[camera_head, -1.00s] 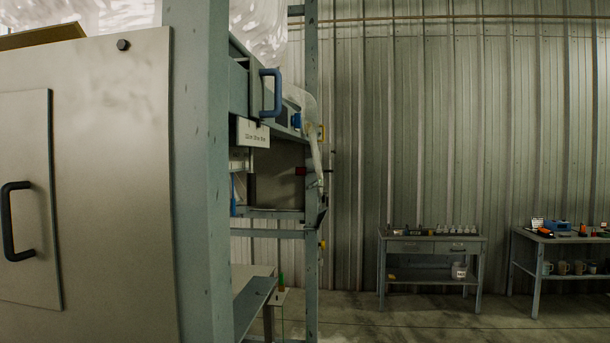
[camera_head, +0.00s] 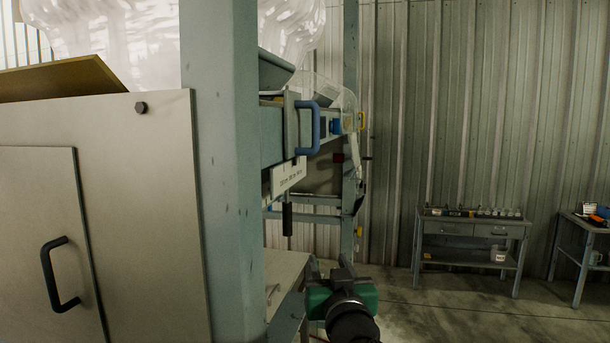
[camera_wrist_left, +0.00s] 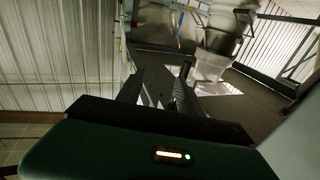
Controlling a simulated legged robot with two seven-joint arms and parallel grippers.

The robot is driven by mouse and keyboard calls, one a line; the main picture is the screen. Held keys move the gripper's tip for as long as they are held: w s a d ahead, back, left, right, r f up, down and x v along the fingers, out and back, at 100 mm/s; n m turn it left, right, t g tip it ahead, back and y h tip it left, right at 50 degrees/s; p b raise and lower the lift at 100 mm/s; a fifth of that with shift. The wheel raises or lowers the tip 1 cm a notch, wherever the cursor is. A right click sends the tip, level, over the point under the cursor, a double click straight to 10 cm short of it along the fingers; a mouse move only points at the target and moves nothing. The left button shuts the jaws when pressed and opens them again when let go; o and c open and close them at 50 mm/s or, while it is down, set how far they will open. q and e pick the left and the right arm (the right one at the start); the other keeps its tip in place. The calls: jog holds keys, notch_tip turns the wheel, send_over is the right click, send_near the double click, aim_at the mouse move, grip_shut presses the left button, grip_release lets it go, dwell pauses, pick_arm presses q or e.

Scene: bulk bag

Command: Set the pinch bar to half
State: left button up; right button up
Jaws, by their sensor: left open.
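A blue handle (camera_head: 308,128) is mounted on a grey crossbar (camera_head: 272,133) of the frame, under the translucent bulk bag (camera_head: 292,28); this looks like the pinch bar, though I cannot read its setting. A white label (camera_head: 288,176) hangs below it, its text too small to read. My left gripper (camera_head: 344,264), with a green body, is low in the head view, below and right of the handle and apart from it. In the left wrist view its two dark fingers (camera_wrist_left: 158,85) stand apart with nothing between them. My right gripper is not in view.
A thick grey post (camera_head: 222,170) and a cabinet panel with a black handle (camera_head: 62,274) fill the left. A black grip (camera_head: 287,218) hangs below the label. A workbench (camera_head: 472,226) stands back right by the corrugated wall. The floor between is clear.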

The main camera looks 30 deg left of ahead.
pick_arm(q)
notch_tip(320, 180, up, 6)
jog(key=s+a+r+n+g+y+p, duration=0.1)
jog(key=s+a+n+g+y, duration=0.1)
jog(key=a+n+g, duration=0.1)
jog(key=p, duration=0.3)
send_near(288, 212)
jog(key=x, duration=0.2)
jog(key=shift+y, duration=0.3)
jog(key=p+x, duration=0.3)
jog(key=x, duration=0.6)
jog(key=shift+w+d+f, duration=0.15)
jog(key=shift+w, duration=0.1)
jog(key=shift+a+f, duration=0.1)
jog(key=shift+a, duration=0.3)
jog(key=shift+s+d, duration=0.1)
jog(key=shift+c, duration=0.2)
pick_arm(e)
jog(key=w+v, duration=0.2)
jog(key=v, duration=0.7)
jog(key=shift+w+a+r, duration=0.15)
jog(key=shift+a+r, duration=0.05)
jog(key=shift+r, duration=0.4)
pick_arm(q)
jog(key=shift+d, duration=0.3)
jog(key=c, duration=0.7)
grip_shut()
jog(key=shift+a, duration=0.1)
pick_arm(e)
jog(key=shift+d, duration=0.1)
